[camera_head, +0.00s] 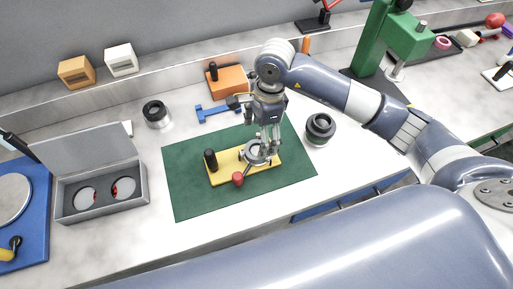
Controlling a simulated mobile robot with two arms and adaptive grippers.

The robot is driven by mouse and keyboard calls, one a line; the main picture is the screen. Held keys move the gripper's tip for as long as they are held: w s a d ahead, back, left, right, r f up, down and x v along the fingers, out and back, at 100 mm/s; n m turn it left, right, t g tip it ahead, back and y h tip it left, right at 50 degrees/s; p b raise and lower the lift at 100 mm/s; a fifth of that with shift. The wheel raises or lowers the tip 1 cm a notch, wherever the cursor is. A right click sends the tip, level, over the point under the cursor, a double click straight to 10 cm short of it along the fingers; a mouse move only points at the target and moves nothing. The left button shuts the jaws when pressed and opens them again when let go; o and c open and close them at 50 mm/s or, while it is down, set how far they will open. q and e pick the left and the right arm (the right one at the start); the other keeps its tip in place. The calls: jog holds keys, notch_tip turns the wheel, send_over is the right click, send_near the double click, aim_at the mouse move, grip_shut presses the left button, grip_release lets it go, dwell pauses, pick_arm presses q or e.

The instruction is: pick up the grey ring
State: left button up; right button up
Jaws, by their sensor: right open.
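A grey ring (251,157) sits on the yellow plate (223,177), towards its right part, with its upper right side partly hidden by my right gripper. A black upright knob and a red knob (238,179) stand on the same plate. My right gripper (269,150) points down at the ring from above, with its jaws open. I cannot tell whether the fingers touch the ring. My left gripper is not in view.
The plate lies on a green mat (188,198). Dark round parts stand left (157,114) and right (320,129) of the mat. An open grey case (101,204), a blue tool (217,112), an orange block (230,80) and a green press (404,38) surround it. The mat's front is clear.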

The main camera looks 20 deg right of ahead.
aim_at(256, 150)
jog(key=f, duration=0.1)
jog(key=f+p, duration=0.1)
jog(key=f, duration=0.1)
jog(key=f+p, duration=0.1)
jog(key=f, duration=0.1)
jog(key=shift+a+f, duration=0.2)
jog(key=shift+a, duration=0.15)
jog(key=shift+f, duration=0.2)
jog(key=c, duration=1.2)
